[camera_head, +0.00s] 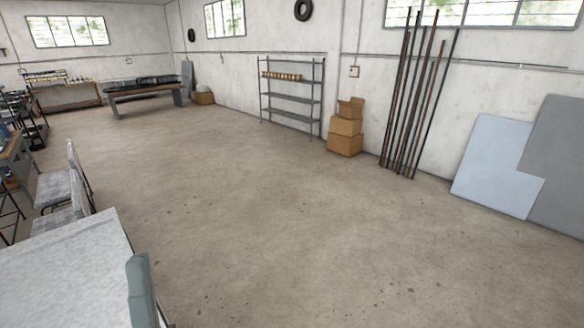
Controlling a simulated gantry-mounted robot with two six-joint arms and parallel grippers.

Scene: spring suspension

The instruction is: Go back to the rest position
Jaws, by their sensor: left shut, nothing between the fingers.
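I cannot make out either of my grippers in the head view. No arm of mine can be clearly told apart here. At the lower left is a large pale grey flat surface (60,275) with a grey-green upright piece (140,290) at its right edge. It looks like a near chair seat and back, cut off by the frame. No spring suspension part can be made out.
Chairs (53,186) and a workbench (14,150) line the left edge. A metal shelf (290,97), cardboard boxes (345,135), leaning rods (412,110) and grey panels (495,160) stand along the wall. A long table (145,92) is farther back. The middle floor (270,210) is clear.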

